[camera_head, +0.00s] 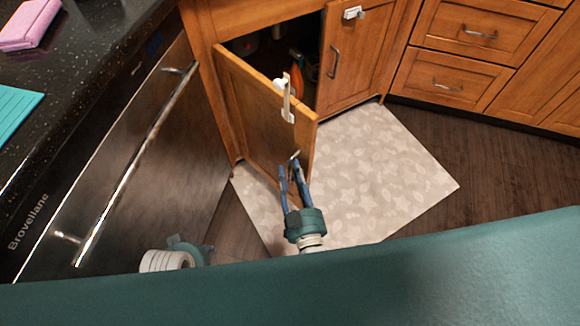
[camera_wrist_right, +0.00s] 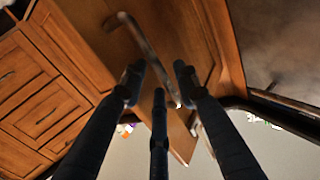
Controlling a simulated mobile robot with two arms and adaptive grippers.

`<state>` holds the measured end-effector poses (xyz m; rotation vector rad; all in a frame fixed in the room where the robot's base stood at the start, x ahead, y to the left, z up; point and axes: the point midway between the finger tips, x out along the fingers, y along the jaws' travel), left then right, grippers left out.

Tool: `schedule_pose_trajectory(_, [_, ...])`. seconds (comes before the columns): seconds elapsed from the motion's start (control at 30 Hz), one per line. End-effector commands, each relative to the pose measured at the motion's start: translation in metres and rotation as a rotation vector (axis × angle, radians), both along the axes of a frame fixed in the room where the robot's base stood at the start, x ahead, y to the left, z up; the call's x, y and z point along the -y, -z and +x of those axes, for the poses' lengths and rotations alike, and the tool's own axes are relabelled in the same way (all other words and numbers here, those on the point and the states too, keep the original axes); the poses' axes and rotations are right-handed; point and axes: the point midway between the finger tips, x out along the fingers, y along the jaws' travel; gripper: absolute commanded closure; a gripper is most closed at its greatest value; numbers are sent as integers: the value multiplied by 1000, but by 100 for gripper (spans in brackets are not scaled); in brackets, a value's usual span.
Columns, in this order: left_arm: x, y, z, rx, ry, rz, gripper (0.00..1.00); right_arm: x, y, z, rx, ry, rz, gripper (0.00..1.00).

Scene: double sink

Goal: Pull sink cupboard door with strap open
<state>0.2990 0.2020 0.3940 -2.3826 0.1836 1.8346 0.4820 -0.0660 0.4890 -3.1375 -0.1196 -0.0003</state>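The left sink cupboard door (camera_head: 255,115) is wooden and stands swung outward, with the dark cupboard interior showing behind it. A white strap (camera_head: 287,100) hangs over its top edge near the free side. My right gripper (camera_head: 290,163) is at the lower outer face of this door, beside its metal handle (camera_head: 296,155). In the right wrist view the dark fingers (camera_wrist_right: 158,78) are spread apart, with the bar handle (camera_wrist_right: 145,45) just beyond them on the door (camera_wrist_right: 95,40). Contact with the handle is unclear. My left gripper's fingers are not visible.
The right cupboard door (camera_head: 350,60) is shut, with a white latch piece (camera_head: 353,13) on it. A pale patterned mat (camera_head: 380,180) lies on the floor. A dishwasher (camera_head: 125,150) stands left, below a black countertop (camera_head: 75,75). Drawers (camera_head: 480,40) stand right.

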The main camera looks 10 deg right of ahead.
Motion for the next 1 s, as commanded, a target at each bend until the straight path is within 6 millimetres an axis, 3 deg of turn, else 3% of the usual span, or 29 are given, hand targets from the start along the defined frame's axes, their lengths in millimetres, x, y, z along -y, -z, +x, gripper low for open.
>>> schedule_pose_trajectory(0.2, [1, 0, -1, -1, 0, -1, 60, 2, 1, -49, -4, -3, 0, 69])
schedule_pose_trajectory(0.4, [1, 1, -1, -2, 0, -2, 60, 3, 0, -83, -2, -6, -1, 69])
schedule_pose_trajectory(0.6, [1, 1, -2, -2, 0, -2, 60, 3, -1, -98, 1, -6, 0, 69])
schedule_pose_trajectory(0.87, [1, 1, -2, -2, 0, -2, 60, 3, -1, -99, 2, -6, 0, 69])
schedule_pose_trajectory(1.0, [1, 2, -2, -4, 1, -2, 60, 18, -9, -96, 4, 4, 68, 97])
